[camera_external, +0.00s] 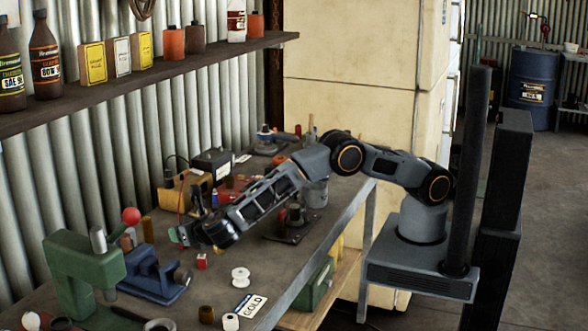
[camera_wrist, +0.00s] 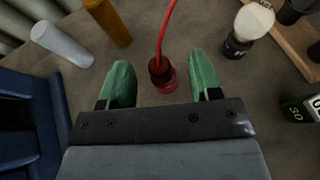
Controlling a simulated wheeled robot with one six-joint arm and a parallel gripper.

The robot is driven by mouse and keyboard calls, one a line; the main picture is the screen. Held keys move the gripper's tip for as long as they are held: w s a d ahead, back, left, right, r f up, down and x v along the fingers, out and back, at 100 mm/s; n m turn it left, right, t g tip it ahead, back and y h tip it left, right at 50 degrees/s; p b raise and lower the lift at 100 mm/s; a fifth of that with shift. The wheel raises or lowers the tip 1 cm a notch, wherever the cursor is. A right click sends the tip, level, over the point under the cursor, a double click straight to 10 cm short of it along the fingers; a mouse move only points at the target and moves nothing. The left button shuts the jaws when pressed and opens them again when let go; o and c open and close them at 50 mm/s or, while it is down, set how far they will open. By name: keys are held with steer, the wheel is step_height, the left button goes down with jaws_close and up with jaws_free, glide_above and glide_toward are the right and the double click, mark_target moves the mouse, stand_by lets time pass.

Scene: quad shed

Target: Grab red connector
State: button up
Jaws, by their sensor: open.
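The red connector (camera_wrist: 163,75) shows in the wrist view as a small red round piece with a red cable rising from it. It sits on the bench just beyond my gripper, about midway across the gap between the fingers. My gripper (camera_wrist: 163,82) is open, with a green finger on each side and nothing held between them. In the external view my gripper (camera_external: 183,237) is low over the bench, behind the blue vise. I cannot make out the connector clearly in that view.
The blue vise (camera_external: 152,277) and green press (camera_external: 84,272) stand near my gripper. In the wrist view a white cylinder (camera_wrist: 62,43) and an orange cylinder (camera_wrist: 108,22) are at the upper left. A white-topped dark jar (camera_wrist: 248,30) is at the upper right. A shelf (camera_external: 140,84) runs above the bench.

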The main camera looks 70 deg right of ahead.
steer(key=shift+x, duration=0.75)
steer(key=c, duration=0.9)
steer(key=shift+r, duration=0.1)
steer(key=shift+c, duration=0.2)
